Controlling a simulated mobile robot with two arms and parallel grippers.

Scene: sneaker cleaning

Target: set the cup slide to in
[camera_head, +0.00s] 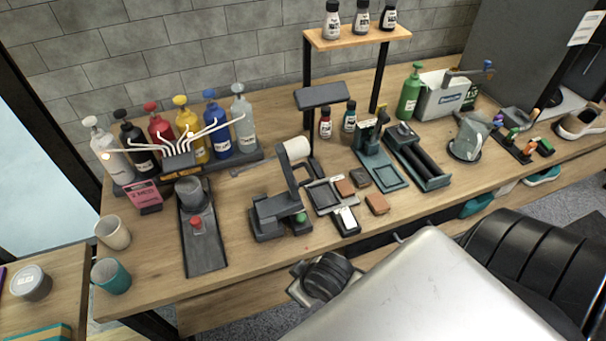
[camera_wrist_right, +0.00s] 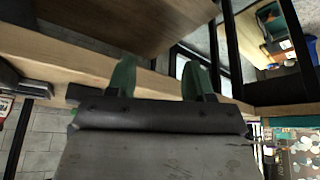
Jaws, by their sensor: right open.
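The cup slide (camera_head: 205,254) is a long dark plate running from the bottle rack toward the table's front edge in the head view. A grey cup (camera_head: 190,191) stands upright on its rear part, close to the pump spouts. A red knob (camera_head: 197,222) sits just in front of the cup. The slide is not recognisable in that view. My left gripper is not in view.
Several pump bottles (camera_head: 162,136) stand in a rack behind the slide.

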